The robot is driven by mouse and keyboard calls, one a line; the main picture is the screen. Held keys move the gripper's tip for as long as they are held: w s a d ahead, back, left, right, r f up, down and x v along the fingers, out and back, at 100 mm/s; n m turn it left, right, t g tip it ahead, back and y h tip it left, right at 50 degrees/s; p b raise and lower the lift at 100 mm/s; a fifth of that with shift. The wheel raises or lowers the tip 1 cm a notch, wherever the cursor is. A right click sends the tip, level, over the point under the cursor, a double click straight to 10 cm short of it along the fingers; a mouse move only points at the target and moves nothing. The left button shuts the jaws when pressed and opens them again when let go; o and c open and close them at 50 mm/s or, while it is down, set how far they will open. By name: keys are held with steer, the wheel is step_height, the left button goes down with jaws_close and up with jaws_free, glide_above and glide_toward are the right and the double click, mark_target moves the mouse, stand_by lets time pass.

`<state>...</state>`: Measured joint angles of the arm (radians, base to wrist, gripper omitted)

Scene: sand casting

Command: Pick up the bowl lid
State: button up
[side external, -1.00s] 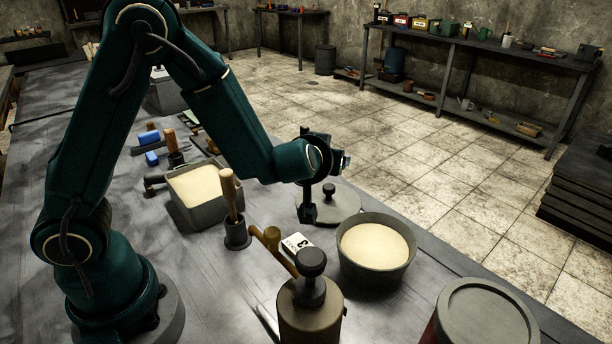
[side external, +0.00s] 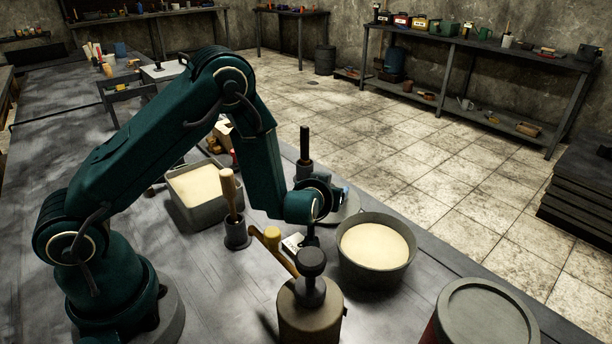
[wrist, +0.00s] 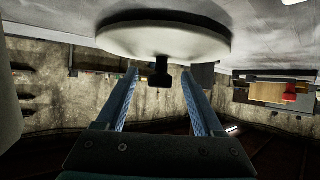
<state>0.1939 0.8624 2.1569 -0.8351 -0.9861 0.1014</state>
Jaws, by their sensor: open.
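The bowl lid (side external: 350,206) is a round pale grey disc with a dark knob. In the side view it lies on the table behind the bowl, partly covered by my wrist, and its knob is hidden. In the wrist view the lid (wrist: 165,40) appears upside down at the top, its knob (wrist: 160,76) pointing down the picture. My gripper (wrist: 160,74) is open, with its two blue-grey fingers on either side of the knob in that view. I cannot tell whether they touch it. The grey bowl (side external: 374,279) is full of pale sand.
A dark upright post (side external: 305,148) stands behind my forearm. A red drum (side external: 432,330) is at the front right.

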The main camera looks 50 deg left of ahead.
steer(key=shift+w+a+f, duration=0.15)
steer(key=shift+w, duration=0.1)
jaws_close()
